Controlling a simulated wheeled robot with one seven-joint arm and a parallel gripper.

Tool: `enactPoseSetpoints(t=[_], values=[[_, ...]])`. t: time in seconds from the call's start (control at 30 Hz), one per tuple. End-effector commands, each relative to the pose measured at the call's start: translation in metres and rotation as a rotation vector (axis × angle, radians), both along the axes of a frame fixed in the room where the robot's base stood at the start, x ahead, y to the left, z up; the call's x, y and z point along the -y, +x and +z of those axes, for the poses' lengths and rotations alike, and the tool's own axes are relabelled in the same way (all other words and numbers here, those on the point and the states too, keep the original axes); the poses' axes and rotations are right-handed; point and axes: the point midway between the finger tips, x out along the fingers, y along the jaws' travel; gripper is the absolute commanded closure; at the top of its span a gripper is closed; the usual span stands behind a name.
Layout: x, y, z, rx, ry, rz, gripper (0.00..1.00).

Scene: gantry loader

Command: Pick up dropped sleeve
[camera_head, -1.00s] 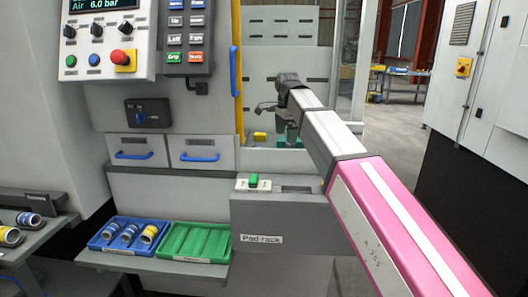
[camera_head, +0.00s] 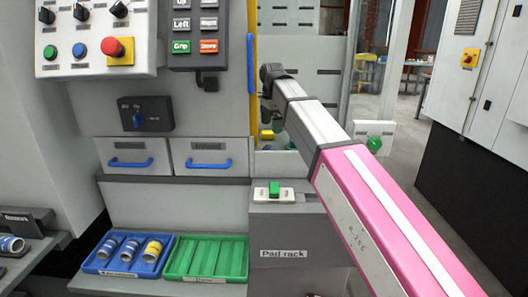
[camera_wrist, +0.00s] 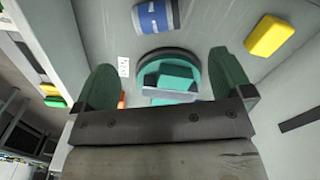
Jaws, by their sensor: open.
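A sleeve (camera_wrist: 155,18) with a blue band and pale ends lies on a grey surface at the top of the wrist view, beyond the fingertips. My gripper (camera_wrist: 168,78) is open, its two green fingers wide apart with nothing held between them. The sleeve is apart from both fingers. In the head view my arm reaches into the machine bay, and the sleeve cannot be made out there.
A round teal fixture (camera_wrist: 140,67) shows between my fingers, with a yellow block (camera_wrist: 270,35) to the right. The head view shows a blue tray (camera_head: 92,268) holding several sleeves, an empty green tray (camera_head: 207,258), a pad rack (camera_head: 300,253) and a control panel (camera_head: 85,45).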

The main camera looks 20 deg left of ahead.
Motion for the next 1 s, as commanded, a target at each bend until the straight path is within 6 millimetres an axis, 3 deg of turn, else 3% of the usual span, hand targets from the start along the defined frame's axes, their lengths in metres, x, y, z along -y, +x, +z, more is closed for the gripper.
enactPoseSetpoints(t=[0.33, 0.57, 1.0], values=[[0.001, -0.001, -0.045, -0.001, -0.001, 0.000, 0.02], [0.000, -0.002, -0.058, 0.000, 0.000, 0.000, 0.02], [-0.002, -0.005, -0.104, -0.001, -0.001, 0.000, 0.02]])
